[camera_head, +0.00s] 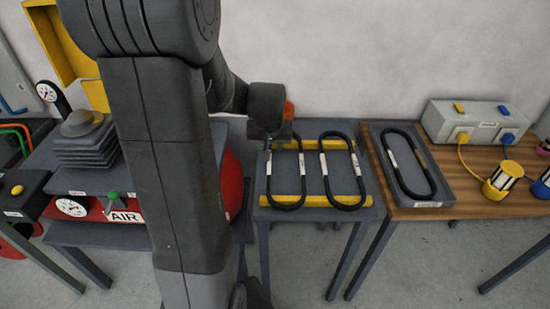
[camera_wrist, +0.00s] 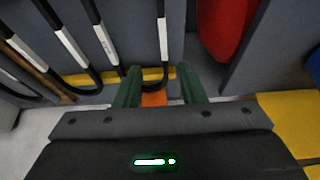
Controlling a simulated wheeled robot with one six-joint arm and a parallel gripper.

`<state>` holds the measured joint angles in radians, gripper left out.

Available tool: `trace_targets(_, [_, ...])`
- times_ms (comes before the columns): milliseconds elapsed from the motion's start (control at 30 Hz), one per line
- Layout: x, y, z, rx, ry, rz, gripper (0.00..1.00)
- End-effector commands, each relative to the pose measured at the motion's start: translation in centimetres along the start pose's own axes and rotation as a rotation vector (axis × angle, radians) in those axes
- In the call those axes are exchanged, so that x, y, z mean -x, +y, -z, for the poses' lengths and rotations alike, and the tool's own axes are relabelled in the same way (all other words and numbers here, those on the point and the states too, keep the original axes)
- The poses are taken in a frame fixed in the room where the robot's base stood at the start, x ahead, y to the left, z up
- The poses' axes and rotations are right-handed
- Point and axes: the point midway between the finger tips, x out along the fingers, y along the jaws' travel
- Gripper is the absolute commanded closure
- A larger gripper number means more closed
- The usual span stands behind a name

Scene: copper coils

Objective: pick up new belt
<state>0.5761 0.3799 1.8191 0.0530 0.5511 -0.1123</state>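Two black looped belts with white labels lie side by side on yellow bars on a small grey table: a left belt (camera_head: 288,205) and a right belt (camera_head: 343,206). A third black belt (camera_head: 408,191) lies in a grey tray (camera_head: 440,180) on the wooden table. I cannot read which is new. My gripper (camera_head: 279,147) is over the far end of the left belt and partly hides it. In the wrist view my gripper (camera_wrist: 160,75) is open, its two green fingers apart. A labelled strand of the left belt (camera_wrist: 163,35) shows beyond the gap between them.
A red air tank (camera_head: 232,180) stands close left of the small table (camera_head: 315,214). The wall is close behind. The wooden table (camera_head: 470,175) on the right holds a grey box (camera_head: 470,122) with plugs and a yellow lamp-like item (camera_head: 501,182).

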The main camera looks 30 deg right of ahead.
Motion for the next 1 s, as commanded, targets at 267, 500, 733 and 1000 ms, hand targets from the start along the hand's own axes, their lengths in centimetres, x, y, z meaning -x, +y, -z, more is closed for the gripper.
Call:
trace_targets(267, [-4.3, 0.0, -0.1, 0.000, -0.005, 0.000, 0.64])
trace_targets(500, [-7.2, -0.1, 0.0, 0.000, -0.003, 0.000, 0.64])
trace_targets(733, [-8.2, -0.1, 0.0, 0.000, -0.002, 0.000, 0.64])
trace_targets(1000, [-10.9, -0.7, 0.4, 0.001, -0.004, 0.001, 0.64])
